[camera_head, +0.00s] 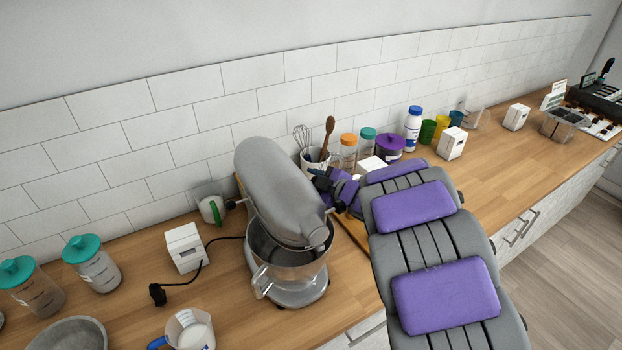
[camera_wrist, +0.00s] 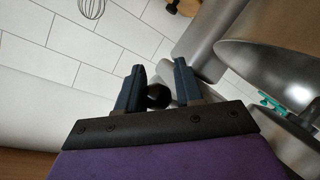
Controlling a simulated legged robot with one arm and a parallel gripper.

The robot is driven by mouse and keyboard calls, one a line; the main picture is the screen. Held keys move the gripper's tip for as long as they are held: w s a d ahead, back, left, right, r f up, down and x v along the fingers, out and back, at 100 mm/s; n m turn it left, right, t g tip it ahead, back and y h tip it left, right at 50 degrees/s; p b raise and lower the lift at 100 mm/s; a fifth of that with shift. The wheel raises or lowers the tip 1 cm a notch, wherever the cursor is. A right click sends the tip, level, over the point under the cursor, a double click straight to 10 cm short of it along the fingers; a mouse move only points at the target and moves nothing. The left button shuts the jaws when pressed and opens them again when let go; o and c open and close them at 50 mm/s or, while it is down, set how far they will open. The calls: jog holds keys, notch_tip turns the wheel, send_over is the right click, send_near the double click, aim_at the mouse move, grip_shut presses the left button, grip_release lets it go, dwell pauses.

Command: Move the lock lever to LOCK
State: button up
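A grey stand mixer (camera_head: 283,190) stands on the wooden counter with its steel bowl (camera_head: 290,268) under the head. A black round knob (camera_head: 340,205) shows on the mixer's right side in the head view. In the wrist view, my gripper (camera_wrist: 158,78) has its two dark fingers apart, with a black round knob (camera_wrist: 158,96) between them. It looks like the lock lever's end, but firm contact cannot be told. Another black knob (camera_wrist: 188,8) shows farther up, beside the mixer's grey body (camera_wrist: 210,38). My gripper is partly hidden behind my arm in the head view. The LOCK marking is not readable.
A utensil crock (camera_head: 314,160), orange-lidded jar (camera_head: 348,150) and purple-lidded jar (camera_head: 389,146) stand behind my arm. A white box (camera_head: 185,247) with a black cord and a measuring jug (camera_head: 189,330) are left of the mixer. The tiled wall is close behind.

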jog(key=shift+o, duration=1.4)
jog(key=shift+r, duration=0.1)
jog(key=p+v, duration=0.2)
jog(key=v, duration=1.5)
jog(key=shift+d+p, duration=0.25)
jog(key=shift+p, duration=0.05)
